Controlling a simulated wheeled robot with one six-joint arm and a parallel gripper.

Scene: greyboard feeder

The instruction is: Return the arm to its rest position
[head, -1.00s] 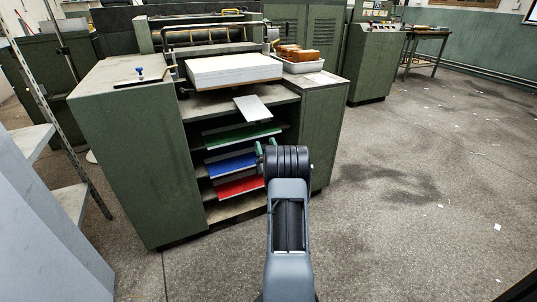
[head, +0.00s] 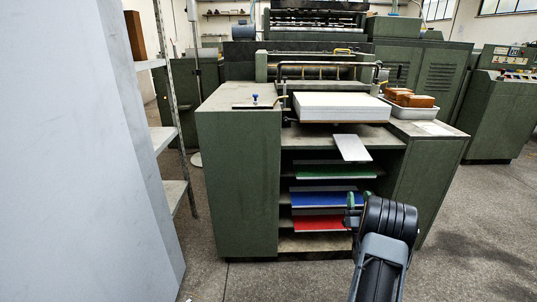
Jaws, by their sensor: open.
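My arm reaches in from the bottom right of the head view, with its dark ribbed joint in front of the right side of the green feeder cabinet (head: 237,185). My gripper (head: 353,207) shows only as small green finger parts at the left of that joint; the rest of it is hidden behind my arm. It is open. I see nothing held in the visible part. The fingers appear in front of the shelves with the blue board (head: 322,200) and red board (head: 318,223); I cannot tell how far apart they are.
A white stack (head: 340,106) lies on the feeder top, with a grey sheet (head: 352,148) sloping below it. A white tray (head: 413,111) holds brown blocks. A green board (head: 325,172) lies on the upper shelf. A grey panel and rack (head: 165,140) stand left. Floor (head: 460,225) is open at right.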

